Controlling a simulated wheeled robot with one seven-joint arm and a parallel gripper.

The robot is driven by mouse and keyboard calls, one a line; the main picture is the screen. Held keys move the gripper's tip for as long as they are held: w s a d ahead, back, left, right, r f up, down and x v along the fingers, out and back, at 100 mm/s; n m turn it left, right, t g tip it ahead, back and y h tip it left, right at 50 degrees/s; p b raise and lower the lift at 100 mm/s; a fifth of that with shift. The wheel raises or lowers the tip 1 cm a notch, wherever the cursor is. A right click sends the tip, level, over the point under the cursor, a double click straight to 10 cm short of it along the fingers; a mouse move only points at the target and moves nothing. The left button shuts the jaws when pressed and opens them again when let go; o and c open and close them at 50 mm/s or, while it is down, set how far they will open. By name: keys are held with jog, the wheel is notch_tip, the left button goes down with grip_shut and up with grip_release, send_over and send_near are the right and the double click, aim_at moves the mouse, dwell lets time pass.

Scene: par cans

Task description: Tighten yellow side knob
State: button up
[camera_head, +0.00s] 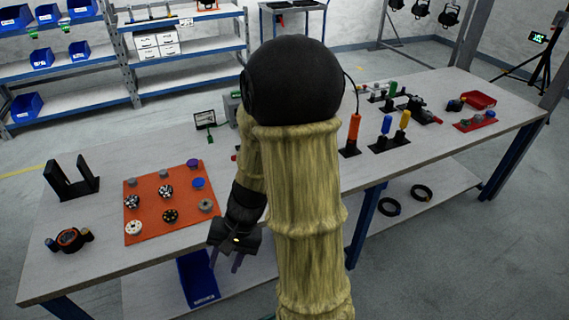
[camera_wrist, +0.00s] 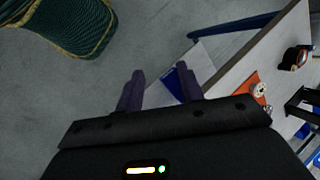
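No yellow side knob can be made out for certain. Black par-can-like lamps (camera_head: 449,14) hang at the back right, too small to show knobs. My gripper (camera_head: 225,262) is in front of the table's near edge, far from both, fingers pointing down. In the wrist view its two dark fingers (camera_wrist: 160,84) are apart with nothing between them. My arm hides the middle of the table.
The long grey table (camera_head: 100,242) carries an orange mat (camera_head: 147,207) with several small knobs, a black bracket (camera_head: 72,179) and a dark ring-shaped part (camera_head: 69,239). A blue bin (camera_head: 198,279) sits on the lower shelf near my gripper.

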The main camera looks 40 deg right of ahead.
jog(key=w+d+f+m+t+y+b, duration=0.4)
jog(key=w+d+m+t+b, duration=0.1)
jog(key=w+d+m+t, duration=0.6)
jog(key=w+d+m+t+h, duration=0.1)
jog(key=d+m+t+h, duration=0.1)
jog(key=d+m, duration=0.1)
jog(key=w+d+f+m+t+h+b, duration=0.1)
jog(key=d+m+h, duration=0.1)
jog(key=d, duration=0.4)
jog(key=w+d+f+m+t+h+b, duration=0.1)
jog(key=d+m+t+h, duration=0.1)
jog(key=d+m, duration=0.1)
jog(key=shift+d+f+m+t, duration=0.1)
jog(key=shift+d+m+t, duration=0.25)
jog(key=shift+d, duration=0.35)
jog(key=s+d+m+h, duration=0.1)
jog(key=d+m+h, duration=0.1)
jog(key=d, duration=0.1)
jog(key=s+d+f+m+h, duration=0.1)
jog(key=d+m+h, duration=0.1)
jog(key=d+h, duration=0.1)
jog(key=s+d+m+h+b, duration=0.1)
jog(key=d+m+h, duration=0.1)
jog(key=d, duration=0.3)
jog(key=shift+f+t+h, duration=0.25)
jog(key=shift+f+h, duration=0.05)
jog(key=shift+f, duration=0.1)
jog(key=shift+w, duration=0.15)
